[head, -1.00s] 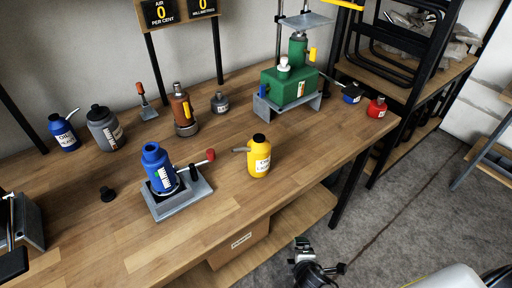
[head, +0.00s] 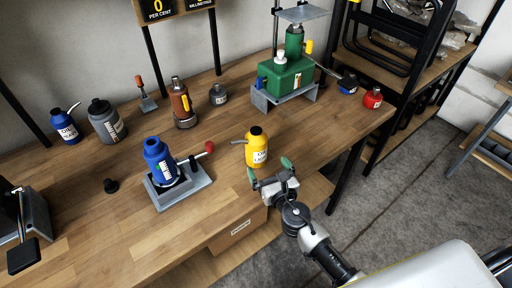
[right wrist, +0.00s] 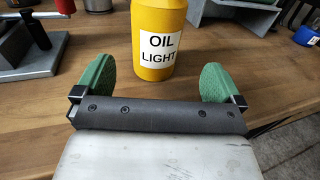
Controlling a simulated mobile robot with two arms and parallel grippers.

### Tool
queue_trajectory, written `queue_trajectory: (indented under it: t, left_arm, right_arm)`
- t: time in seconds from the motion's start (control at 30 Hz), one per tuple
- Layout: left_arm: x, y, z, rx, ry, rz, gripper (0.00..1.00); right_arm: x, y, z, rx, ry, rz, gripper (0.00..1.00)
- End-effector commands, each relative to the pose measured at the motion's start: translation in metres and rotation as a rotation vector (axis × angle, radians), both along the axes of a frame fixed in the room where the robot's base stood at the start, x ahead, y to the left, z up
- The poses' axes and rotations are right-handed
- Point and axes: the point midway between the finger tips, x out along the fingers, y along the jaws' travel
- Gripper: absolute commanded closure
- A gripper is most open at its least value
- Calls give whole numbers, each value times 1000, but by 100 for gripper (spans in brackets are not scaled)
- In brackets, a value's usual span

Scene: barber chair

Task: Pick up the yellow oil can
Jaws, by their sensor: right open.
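The yellow oil can (head: 257,150) stands upright on the wooden workbench, with a black cap, a grey spout pointing left and a white label. In the right wrist view the can (right wrist: 158,60) reads "OIL LIGHT" and stands just ahead of the fingers, roughly centred between them. My right gripper (head: 269,169) is open and empty at the bench's front edge, on the near side of the can. Its green fingertips (right wrist: 158,85) are spread wider than the can, with no contact visible. The can's top is cut off in the wrist view. My left gripper does not show.
A blue bottle jack (head: 158,162) on a grey base with a red-tipped handle stands left of the can. A green jack (head: 287,76) stands behind. Bare bench lies around the yellow can.

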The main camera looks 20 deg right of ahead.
Motion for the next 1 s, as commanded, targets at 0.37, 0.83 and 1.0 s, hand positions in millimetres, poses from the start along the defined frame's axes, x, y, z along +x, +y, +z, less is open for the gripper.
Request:
queue_trajectory:
  t: [0.37, 0.83, 1.0]
  left_arm:
    - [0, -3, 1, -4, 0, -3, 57]
    - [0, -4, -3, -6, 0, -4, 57]
    - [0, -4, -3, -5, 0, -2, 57]
  right_arm:
    - [41, 5, 1, 7, 0, -2, 2]
    - [85, 12, -1, 9, 2, -3, 2]
    - [85, 12, -1, 9, 2, -3, 9]
